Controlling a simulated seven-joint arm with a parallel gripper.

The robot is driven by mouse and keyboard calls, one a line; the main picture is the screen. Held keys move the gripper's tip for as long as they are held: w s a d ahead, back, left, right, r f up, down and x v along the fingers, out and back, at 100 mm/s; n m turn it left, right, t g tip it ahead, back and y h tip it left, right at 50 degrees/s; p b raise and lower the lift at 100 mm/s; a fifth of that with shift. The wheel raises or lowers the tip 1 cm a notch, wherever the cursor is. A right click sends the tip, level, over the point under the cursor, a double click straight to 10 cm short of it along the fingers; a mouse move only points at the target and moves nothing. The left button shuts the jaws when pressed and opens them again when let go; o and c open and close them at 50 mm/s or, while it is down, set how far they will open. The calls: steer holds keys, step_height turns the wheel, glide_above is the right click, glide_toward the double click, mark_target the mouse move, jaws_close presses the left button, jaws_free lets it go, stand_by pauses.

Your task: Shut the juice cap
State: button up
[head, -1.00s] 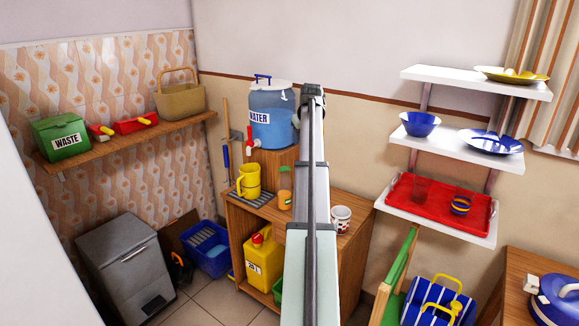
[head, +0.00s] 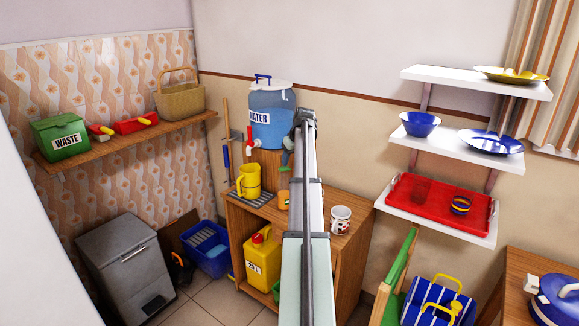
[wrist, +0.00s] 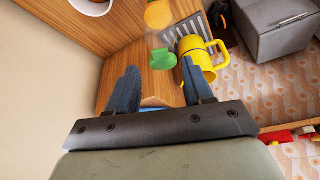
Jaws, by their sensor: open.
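The juice container (head: 283,200) has an orange body and stands on the wooden cabinet top, partly behind my arm in the head view. Its orange part also shows at the top of the wrist view (wrist: 158,15). Its green cap (wrist: 164,58) looks raised or tilted away from the body; how it joins the body is unclear. In the wrist view my gripper (wrist: 160,80) is open and empty, with its fingers to either side below the cap and apart from it.
A yellow jug (head: 249,180) stands on a grey rack left of the juice. A blue water dispenser (head: 271,115) stands on a wooden box behind. A white mug (head: 341,219) is to the right. My arm covers part of the cabinet top.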

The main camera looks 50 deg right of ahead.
mark_target(288, 169)
steer(key=shift+x, duration=2.15)
steer(key=shift+c, duration=0.2)
steer(key=shift+a, duration=0.1)
jaws_close()
